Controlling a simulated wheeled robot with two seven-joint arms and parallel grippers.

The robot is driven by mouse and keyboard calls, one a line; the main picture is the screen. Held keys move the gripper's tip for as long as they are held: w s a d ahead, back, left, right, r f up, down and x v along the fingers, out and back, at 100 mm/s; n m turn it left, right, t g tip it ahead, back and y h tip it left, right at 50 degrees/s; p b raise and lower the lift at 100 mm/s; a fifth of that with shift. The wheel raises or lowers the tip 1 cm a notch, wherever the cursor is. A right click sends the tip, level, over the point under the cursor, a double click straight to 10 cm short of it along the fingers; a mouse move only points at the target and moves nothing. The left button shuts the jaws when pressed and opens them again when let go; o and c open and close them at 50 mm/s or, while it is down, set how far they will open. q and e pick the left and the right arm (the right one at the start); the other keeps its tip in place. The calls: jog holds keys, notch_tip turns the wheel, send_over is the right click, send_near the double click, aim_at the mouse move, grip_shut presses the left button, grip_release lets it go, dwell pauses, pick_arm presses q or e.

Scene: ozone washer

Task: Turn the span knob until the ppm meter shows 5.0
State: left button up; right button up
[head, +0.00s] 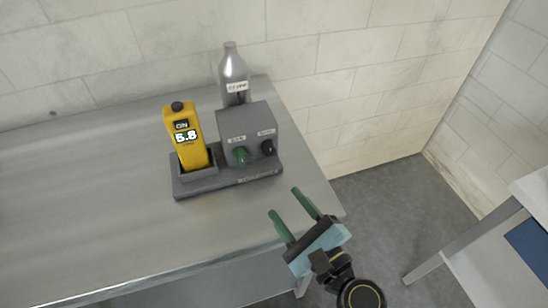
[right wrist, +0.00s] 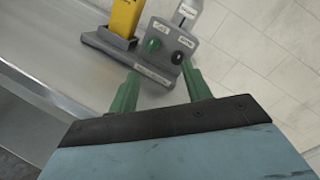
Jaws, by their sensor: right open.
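The yellow ppm meter (head: 190,140) stands in a cradle at the left of a dark grey station, and its display reads 5.8 with "ON" above it. The station's box (head: 232,130) carries a green knob (head: 240,155) on the left and a black knob (head: 267,147) on the right, each under a small white label. The label text is too small to tell which is the span knob. My right gripper (head: 293,216) is open and empty, over the table's right front edge, apart from the knobs. In the right wrist view the green knob (right wrist: 153,45) shows beyond the fingers. My left gripper is not seen.
A grey bottle (head: 232,70) with a label stands behind the box. The metal table (head: 90,180) is bare to the left. A tiled wall is behind; a white table (head: 500,250) with a blue item stands at the far right.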

aim_at(271, 153)
jog(key=m+h, duration=0.1)
jog(key=m, duration=0.1)
jog(key=w+d+f+m+t+h, duration=0.1)
jog(key=m, duration=0.2)
jog(key=m+h, duration=0.1)
jog(key=m, duration=0.1)
jog(key=shift+w+d+f, duration=0.25)
jog(key=shift+d, duration=0.05)
jog(key=shift+w+m+t, duration=0.2)
jog(key=shift+m+t, duration=0.1)
jog(key=shift+m, duration=0.2)
jog(key=p+x, duration=0.1)
jog(key=x, duration=0.4)
jog(key=p+x, duration=0.1)
jog(key=x, duration=0.5)
jog(key=shift+w+f, duration=0.2)
jog(key=shift+w, duration=0.1)
jog(key=shift+w+a, duration=0.25)
jog(key=shift+w, duration=0.35)
jog(key=shift+c, duration=0.3)
jog(key=c, duration=0.9)
